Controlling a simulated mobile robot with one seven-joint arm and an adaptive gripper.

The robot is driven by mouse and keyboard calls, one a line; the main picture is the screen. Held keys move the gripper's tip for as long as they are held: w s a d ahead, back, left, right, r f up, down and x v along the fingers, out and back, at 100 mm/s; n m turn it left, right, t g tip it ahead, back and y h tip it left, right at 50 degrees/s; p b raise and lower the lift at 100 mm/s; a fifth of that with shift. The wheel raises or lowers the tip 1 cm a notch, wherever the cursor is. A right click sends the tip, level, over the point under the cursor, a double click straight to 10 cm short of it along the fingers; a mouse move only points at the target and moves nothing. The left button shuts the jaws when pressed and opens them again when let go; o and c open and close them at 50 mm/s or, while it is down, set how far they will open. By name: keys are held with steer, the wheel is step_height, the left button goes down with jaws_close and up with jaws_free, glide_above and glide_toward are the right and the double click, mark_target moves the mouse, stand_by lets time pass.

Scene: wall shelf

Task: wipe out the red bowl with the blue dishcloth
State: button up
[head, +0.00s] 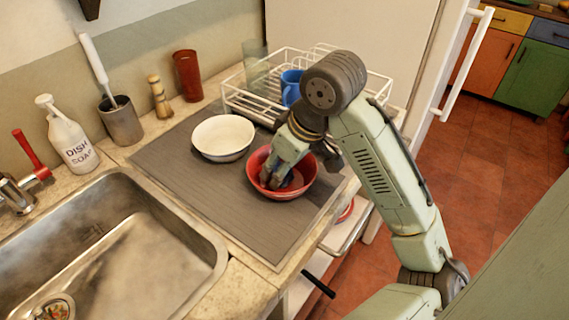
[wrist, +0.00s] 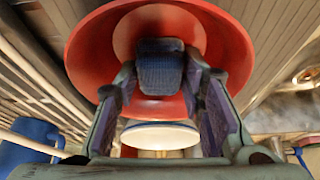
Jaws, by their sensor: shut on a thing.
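The red bowl (head: 308,176) sits upright on the grey mat, right of the white bowl. It fills the top of the wrist view (wrist: 88,52). My gripper (head: 279,180) points down into the bowl from above. In the wrist view my gripper (wrist: 160,80) is shut on the blue dishcloth (wrist: 160,68), which is bunched between the fingertips, inside the bowl's outline. In the head view the fingers and the bowl's wall hide most of the cloth. I cannot tell how firmly the cloth touches the bowl's inner surface.
The white bowl (head: 222,135) stands close on the left on the grey mat (head: 225,195). A white dish rack (head: 250,102) with a blue mug (head: 291,86) is behind. The sink (head: 120,250), soap bottle (head: 68,138) and red cup (head: 187,76) are to the left. The mat's front is clear.

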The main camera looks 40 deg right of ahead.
steer(key=shift+r, duration=0.1)
step_height(320, 180, up, 3)
steer(key=shift+s+f+p, duration=0.1)
steer(key=shift+f+p, duration=0.1)
steer(key=shift+p, duration=0.9)
steer(key=shift+s+d+r, duration=0.1)
steer(key=shift+s+r, duration=0.05)
steer(key=shift+r, duration=1.45)
steer(key=shift+s+r, duration=0.1)
steer(key=shift+r, duration=1.5)
steer(key=shift+s, duration=0.1)
